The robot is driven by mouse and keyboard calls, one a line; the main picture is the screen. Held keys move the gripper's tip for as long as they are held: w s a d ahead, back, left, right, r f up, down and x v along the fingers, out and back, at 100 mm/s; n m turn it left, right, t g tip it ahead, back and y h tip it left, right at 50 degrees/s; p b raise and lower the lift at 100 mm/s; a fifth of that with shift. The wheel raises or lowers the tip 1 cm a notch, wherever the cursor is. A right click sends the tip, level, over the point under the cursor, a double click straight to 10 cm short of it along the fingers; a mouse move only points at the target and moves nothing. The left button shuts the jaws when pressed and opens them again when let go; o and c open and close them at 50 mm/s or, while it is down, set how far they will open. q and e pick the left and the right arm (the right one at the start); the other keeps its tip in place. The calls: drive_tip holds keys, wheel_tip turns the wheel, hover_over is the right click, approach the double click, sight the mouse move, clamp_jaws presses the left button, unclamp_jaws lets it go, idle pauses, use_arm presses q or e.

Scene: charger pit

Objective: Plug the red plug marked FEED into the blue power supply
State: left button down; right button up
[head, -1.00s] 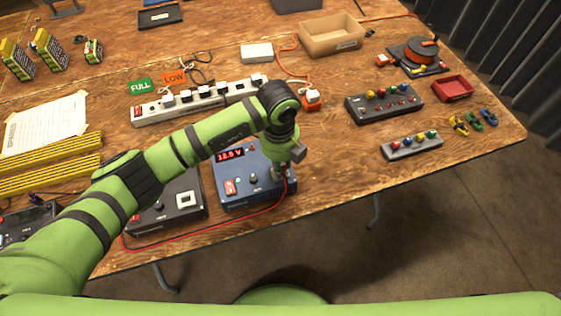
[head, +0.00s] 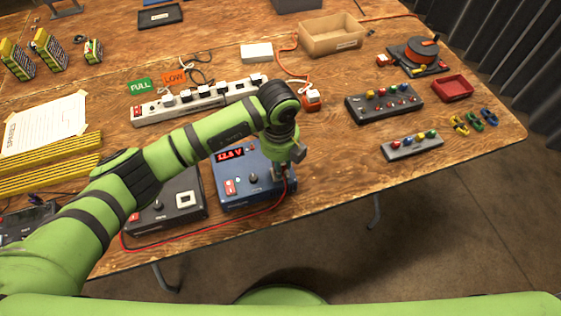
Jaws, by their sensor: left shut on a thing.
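The blue power supply (head: 232,190) stands near the front edge of the table, with a red lit display and a knob on its face. My left gripper (head: 285,182) is over the right part of its face, pointing down and shut. What it holds is mostly hidden by the gripper; a red lead (head: 262,216) runs from the fingers, so this looks like the red plug. I cannot read a FEED mark or tell how far the plug sits in a socket. My right gripper is out of view.
A dark grey device (head: 170,215) stands close left of the supply. Behind are a white power strip (head: 195,100) and an orange plug (head: 311,97). To the right are a dark box with knobs (head: 384,105) and a smaller grey block (head: 412,147). The table front right of the supply is clear.

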use_arm(q)
drive_tip(key=shift+f+b, duration=0.5)
idle(0.9)
drive_tip(key=c, duration=1)
unclamp_jaws()
drive_tip(key=shift+o, duration=0.6)
drive_tip(key=shift+o, duration=1.1)
drive_tip(key=shift+r+p, duration=2.7)
drive_tip(key=shift+r, duration=1.1)
